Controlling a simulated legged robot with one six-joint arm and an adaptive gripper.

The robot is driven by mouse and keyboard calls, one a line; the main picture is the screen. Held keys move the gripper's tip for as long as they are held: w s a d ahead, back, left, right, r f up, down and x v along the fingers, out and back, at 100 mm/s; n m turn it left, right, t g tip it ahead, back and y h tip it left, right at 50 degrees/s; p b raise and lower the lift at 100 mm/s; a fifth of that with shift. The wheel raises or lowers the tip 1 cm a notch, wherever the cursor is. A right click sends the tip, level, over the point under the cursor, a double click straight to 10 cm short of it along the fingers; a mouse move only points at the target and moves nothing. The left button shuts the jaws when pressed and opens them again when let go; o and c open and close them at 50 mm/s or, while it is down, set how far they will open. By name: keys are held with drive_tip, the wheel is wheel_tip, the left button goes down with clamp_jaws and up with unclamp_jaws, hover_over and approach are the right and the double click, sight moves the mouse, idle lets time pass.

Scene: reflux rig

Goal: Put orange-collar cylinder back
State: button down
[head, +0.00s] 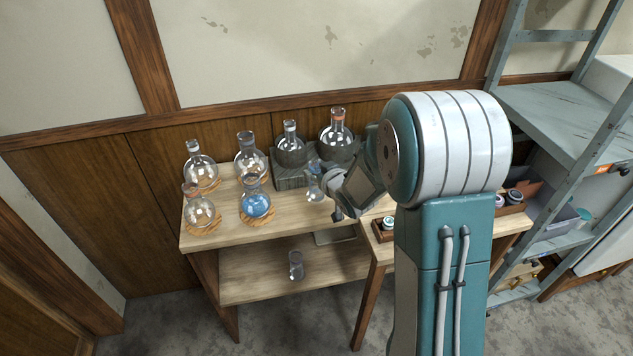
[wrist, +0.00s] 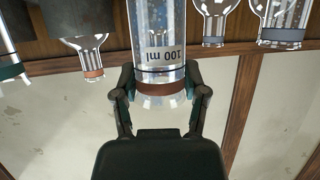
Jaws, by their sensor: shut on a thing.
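In the wrist view, which is upside down, my gripper (wrist: 160,92) is shut on a clear glass cylinder (wrist: 160,30) marked 100 ml. Its fingers close around it at the orange-brown collar, close to the rim. The cylinder looks upright. In the head view my gripper (head: 335,185) is over the wooden table, left of my arm and mostly hidden by it. Clear glass (head: 315,186) shows beside the gripper and looks like the held cylinder. I cannot tell whether its base touches the table.
Flasks stand on cork rings at the left, one with blue liquid (head: 256,205). Two flasks sit in dark mantles on a grey block (head: 290,178) behind the gripper. Another glass cylinder (head: 296,266) stands on the lower shelf (head: 250,280). A small tray (head: 384,231) lies beside my arm.

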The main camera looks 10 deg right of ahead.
drive_tip(key=shift+w+a+f, duration=0.1)
drive_tip(key=shift+w+f, duration=0.65)
drive_tip(key=shift+f, duration=0.15)
drive_tip(key=shift+w+d+f, duration=0.2)
drive_tip(key=shift+w+f, duration=0.15)
drive_tip(key=shift+f, duration=0.1)
wheel_tip(320, 180, down, 3)
drive_tip(key=shift+d, duration=0.1)
drive_tip(key=shift+c, duration=0.6)
unclamp_jaws()
